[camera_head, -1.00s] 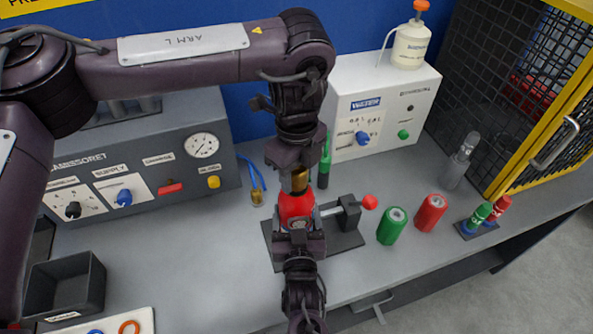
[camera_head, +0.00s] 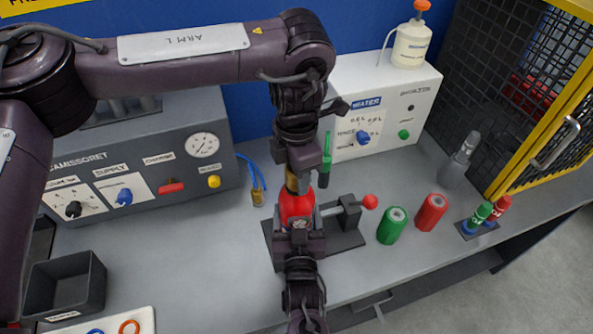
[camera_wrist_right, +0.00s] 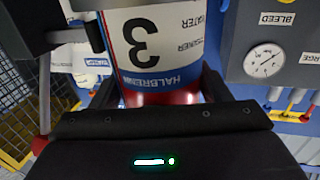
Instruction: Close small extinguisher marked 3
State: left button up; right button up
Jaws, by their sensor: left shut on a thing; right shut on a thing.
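The small extinguisher (camera_head: 296,208) stands upright at the clamp on the bench, a red cylinder. In the right wrist view its white and blue label (camera_wrist_right: 152,42) shows a large 3. A brass head piece (camera_head: 291,181) is at its top, partly hidden by my left gripper (camera_head: 299,176), which is shut on it from above. My right gripper (camera_head: 300,238) comes from the front and is shut on the extinguisher's body. The clamp (camera_head: 346,214) with its red knob (camera_head: 370,201) is just right of the body. I cannot see whether the head is fully seated.
A green cylinder (camera_head: 391,227) and a red cylinder (camera_head: 431,213) stand to the right. A grey filling console (camera_head: 150,160) is at back left, a white unit (camera_head: 385,110) at back right. A dark bin (camera_head: 65,285) is at front left. The bench between bin and clamp is mostly clear.

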pick_arm(q)
jog(key=o, duration=1.2)
notch_tip(320, 180, up, 12)
jog(key=shift+w+r, duration=0.1)
pick_arm(e)
jog(key=o, duration=1.9)
jog(key=shift+o, duration=0.2)
jog(key=shift+s, duration=0.1)
